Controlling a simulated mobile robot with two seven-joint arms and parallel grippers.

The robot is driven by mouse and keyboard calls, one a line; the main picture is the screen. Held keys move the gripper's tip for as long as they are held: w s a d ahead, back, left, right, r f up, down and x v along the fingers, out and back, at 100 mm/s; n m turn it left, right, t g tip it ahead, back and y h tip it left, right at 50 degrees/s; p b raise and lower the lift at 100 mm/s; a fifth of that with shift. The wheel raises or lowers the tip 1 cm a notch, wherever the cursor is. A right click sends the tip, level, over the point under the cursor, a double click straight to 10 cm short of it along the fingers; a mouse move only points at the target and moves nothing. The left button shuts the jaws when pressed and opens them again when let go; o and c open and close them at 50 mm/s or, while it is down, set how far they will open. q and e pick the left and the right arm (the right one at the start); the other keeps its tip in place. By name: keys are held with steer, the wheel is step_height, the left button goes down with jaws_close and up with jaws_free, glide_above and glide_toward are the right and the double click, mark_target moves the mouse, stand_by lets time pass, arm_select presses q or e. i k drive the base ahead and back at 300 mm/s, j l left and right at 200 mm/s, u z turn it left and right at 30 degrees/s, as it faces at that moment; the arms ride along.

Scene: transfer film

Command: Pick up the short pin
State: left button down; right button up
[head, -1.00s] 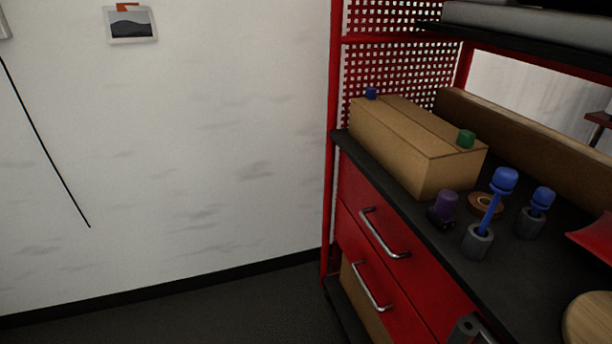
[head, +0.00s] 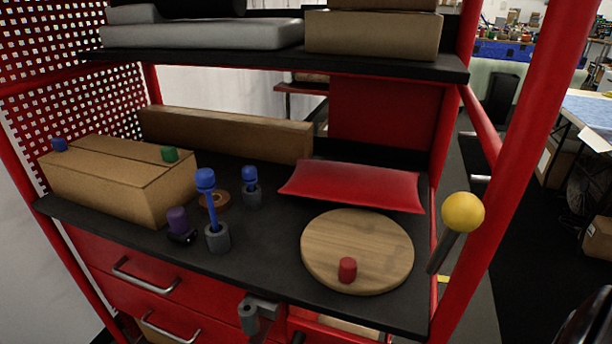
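Two blue-headed pins stand upright in grey round holders on the black worktop in the head view. The short pin (head: 250,178) stands in the rear holder (head: 252,198), with its head just above the rim. The taller blue pin (head: 207,190) stands in the front holder (head: 217,238), to the left and nearer, with a long shaft showing. Neither of my grippers is in view.
A cardboard box (head: 120,185) with a blue and a green block is at left. A purple piece (head: 179,221) and brown ring (head: 214,201) are near the pins. A red cushion (head: 352,186), round wooden board (head: 350,238) and yellow knob (head: 463,212) are right. A shelf (head: 280,62) overhangs.

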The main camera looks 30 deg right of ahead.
mark_target(250, 171)
steer(key=z, duration=0.75)
